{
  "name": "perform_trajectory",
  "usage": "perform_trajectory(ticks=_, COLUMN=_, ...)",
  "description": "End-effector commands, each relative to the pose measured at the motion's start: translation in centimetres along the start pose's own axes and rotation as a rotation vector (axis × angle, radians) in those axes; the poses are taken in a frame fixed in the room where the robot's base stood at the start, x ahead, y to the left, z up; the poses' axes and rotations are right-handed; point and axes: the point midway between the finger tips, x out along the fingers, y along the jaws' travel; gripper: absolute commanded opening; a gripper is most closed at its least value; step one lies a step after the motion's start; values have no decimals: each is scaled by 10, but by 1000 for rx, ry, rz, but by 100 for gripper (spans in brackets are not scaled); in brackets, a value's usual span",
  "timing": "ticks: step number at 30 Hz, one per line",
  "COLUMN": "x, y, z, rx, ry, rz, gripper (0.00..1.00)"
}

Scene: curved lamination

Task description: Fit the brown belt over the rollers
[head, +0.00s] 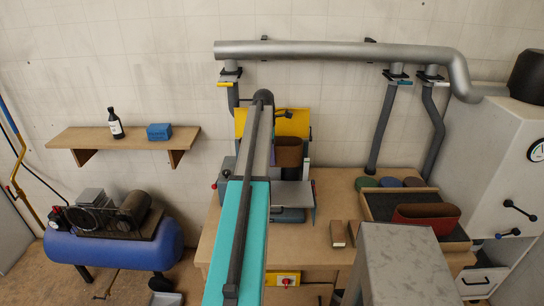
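A brown belt (288,150), a loop standing on edge, is at the sander with the yellow back panel (292,122). The rollers cannot be made out; the belt and my arm cover that part of the machine. I cannot tell whether the belt is around them or just above them. My arm reaches from the bottom of the head view up to the sander. My gripper (272,150) seems to be at the belt's left side, mostly hidden by my arm. Its fingers cannot be made out, so its grip on the belt is unclear.
A dark tray (385,207) on the wooden bench (338,190) holds a reddish-brown belt (426,216). Several coloured discs (390,182) lie behind it. Small blocks (340,234) lie on the bench. Duct pipes (383,130) hang behind. A grey cabinet (485,150) stands right.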

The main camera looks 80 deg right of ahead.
Motion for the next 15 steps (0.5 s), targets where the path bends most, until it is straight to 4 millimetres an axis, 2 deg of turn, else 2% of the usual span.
perform_trajectory(ticks=15, x=21, y=0, z=-3, rx=-1, ry=0, rz=-1, gripper=0)
